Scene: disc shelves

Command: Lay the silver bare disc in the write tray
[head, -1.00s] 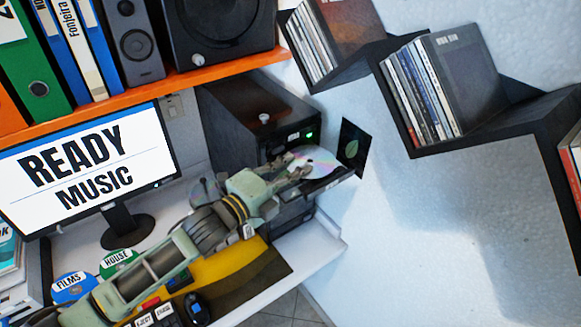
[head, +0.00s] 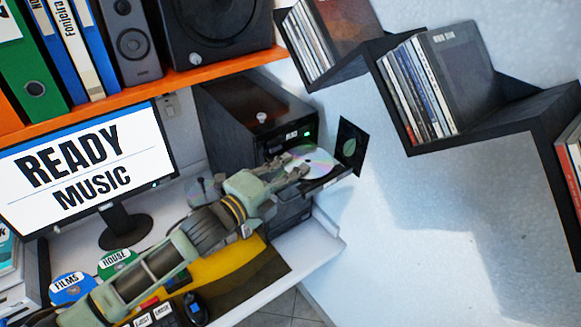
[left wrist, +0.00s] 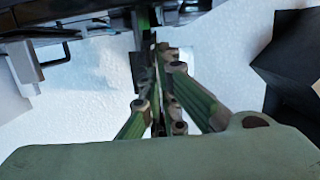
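The silver bare disc (head: 318,158) shows in the head view at the front of the black tower unit (head: 255,118), over the dark write tray (head: 333,181) that sticks out of it. My left gripper (head: 298,168) is at the disc's near left edge, with its fingertips close together on that edge. In the left wrist view the green fingers (left wrist: 160,80) converge on a narrow gap; the disc's face does not show there. I cannot tell whether the disc touches the tray. My right gripper is not in view.
A monitor (head: 85,165) stands left of the tower. An orange shelf (head: 150,88) with binders and speakers runs above. Blue and green labelled discs (head: 72,289) are beside my arm. Dark wall shelves (head: 490,130) with cases are at the right; the wall below them is clear.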

